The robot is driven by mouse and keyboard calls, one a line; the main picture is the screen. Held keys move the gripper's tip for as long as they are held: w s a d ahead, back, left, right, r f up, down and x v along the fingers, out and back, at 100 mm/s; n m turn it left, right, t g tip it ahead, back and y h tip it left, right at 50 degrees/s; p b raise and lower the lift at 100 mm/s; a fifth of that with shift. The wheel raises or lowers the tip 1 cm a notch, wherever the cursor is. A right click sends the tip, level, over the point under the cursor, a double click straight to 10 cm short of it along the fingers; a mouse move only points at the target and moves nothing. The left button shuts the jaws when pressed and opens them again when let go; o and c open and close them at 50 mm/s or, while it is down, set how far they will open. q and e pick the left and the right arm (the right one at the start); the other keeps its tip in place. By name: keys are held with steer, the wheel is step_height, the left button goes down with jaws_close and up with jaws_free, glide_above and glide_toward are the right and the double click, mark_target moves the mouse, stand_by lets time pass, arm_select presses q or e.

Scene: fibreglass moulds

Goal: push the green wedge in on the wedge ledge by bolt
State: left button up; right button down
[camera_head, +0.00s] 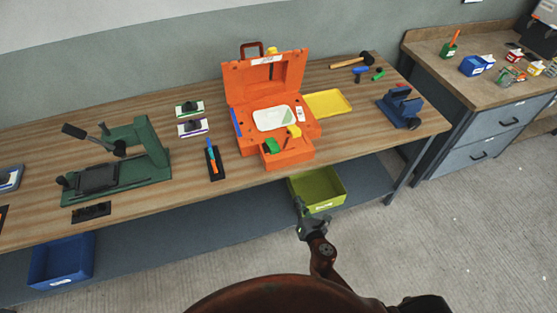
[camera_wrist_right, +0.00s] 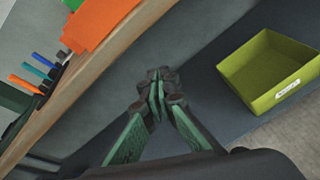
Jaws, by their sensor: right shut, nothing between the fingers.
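An orange mould (camera_head: 238,84) stands open on the bench, with its lid up at the back. A small green piece (camera_head: 271,146), which looks like the green wedge, sits at its front left. A yellow piece (camera_head: 294,131) is to its right. I cannot tell how far in the green piece sits, and the bolt is too small to make out. My right gripper (camera_head: 299,203) is shut and empty, in front of the bench edge and below the mould. In the wrist view the right gripper (camera_wrist_right: 158,82) points at free space, with the mould's orange corner (camera_wrist_right: 105,22) at upper left.
A yellow-green bin (camera_head: 318,203) is on the lower shelf just beside the right gripper. The bench front edge (camera_wrist_right: 90,75) lies between gripper and mould. A dark holder with blue and orange tools (camera_head: 213,163) is left of the mould, a yellow tray (camera_head: 328,103) right.

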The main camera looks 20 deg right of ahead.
mark_target(275, 151)
steer(key=a+r+n+t, duration=0.35)
steer(key=r+n, duration=0.25)
steer(key=r, duration=0.7)
steer(key=shift+g+y, duration=0.25)
steer(key=shift+y, duration=0.15)
steer(key=w, duration=0.9)
steer(key=w+b, duration=0.1)
steer(key=w, duration=0.4)
steer(key=shift+w+a, duration=0.2)
steer(key=shift+a, duration=0.2)
